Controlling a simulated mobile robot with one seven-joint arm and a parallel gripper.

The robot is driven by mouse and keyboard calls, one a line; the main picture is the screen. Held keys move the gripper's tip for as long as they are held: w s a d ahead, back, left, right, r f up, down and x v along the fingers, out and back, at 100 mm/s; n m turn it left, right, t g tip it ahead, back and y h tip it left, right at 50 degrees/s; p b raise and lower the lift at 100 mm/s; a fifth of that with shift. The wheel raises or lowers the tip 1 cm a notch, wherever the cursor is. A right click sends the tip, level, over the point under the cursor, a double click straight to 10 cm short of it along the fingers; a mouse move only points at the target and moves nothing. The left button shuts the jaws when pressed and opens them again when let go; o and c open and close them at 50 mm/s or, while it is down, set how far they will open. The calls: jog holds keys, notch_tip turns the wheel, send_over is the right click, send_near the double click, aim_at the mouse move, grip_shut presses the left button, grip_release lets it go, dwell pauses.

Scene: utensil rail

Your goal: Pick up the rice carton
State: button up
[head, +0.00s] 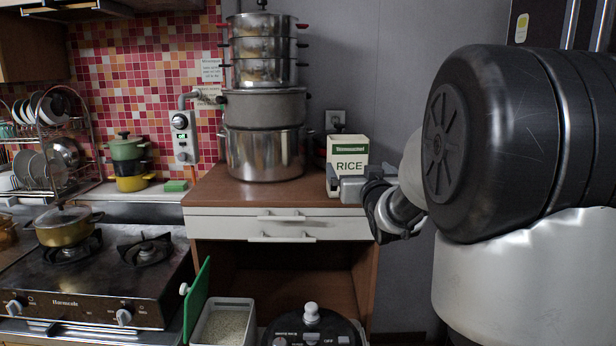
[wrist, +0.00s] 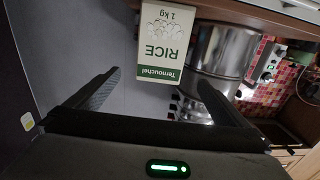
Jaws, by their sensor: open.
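The rice carton (head: 347,153) is a cream box with a green band and the word RICE. It stands upright at the right end of the brown cabinet top (head: 225,192). In the wrist view the carton (wrist: 163,45) appears upside down, ahead of the fingers and left of the steel pots. My gripper (wrist: 155,80) is open and empty, its two fingers spread wide. In the head view my gripper (head: 347,190) is at the carton's lower front, hiding part of its base. I cannot tell from these views whether it touches the carton.
A tall stack of steel pots (head: 264,155) stands left of the carton. An outlet (head: 335,119) is on the grey wall behind. A stove (head: 95,275) is at left. Below the cabinet top are an open bin of grain (head: 224,325) and a dark rice cooker (head: 312,328).

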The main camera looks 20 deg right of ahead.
aim_at(349, 157)
jog(key=x, duration=1)
jog(key=shift+w+a, duration=0.1)
jog(key=shift+p+x, duration=0.4)
jog(key=shift+x, duration=2.25)
jog(key=shift+r, duration=0.15)
jog(key=c, duration=1.6)
jog(key=shift+r, duration=0.2)
jog(key=c, duration=0.4)
notch_tip(349, 157, up, 10)
jog(key=shift+r+p, duration=0.1)
jog(key=shift+p, duration=0.7)
